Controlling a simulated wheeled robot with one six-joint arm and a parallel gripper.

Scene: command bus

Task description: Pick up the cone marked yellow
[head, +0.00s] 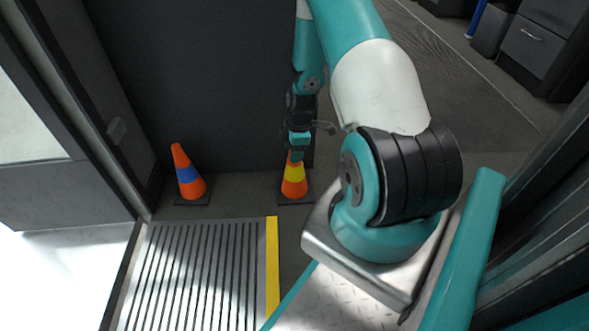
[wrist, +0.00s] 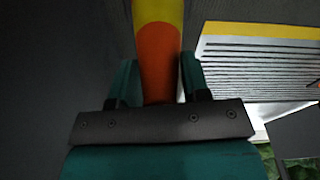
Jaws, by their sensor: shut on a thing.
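The cone marked yellow (head: 294,174) is orange with a yellow band. It stands upright on its dark base on the floor by the dark wall in the head view. My gripper (head: 296,156) is above it, with its fingers at the cone's top. In the wrist view the cone (wrist: 158,60) lies between the two teal fingers (wrist: 158,85), one on each side. My gripper is shut on the cone's orange upper part. The cone's tip is hidden by the gripper in the head view.
An orange cone with a blue band (head: 188,176) stands to the left on the floor. A ribbed step with a yellow edge strip (head: 272,265) lies in front of the cones. The dark wall (head: 200,80) rises close behind them. Dark cabinets (head: 537,45) stand at the upper right.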

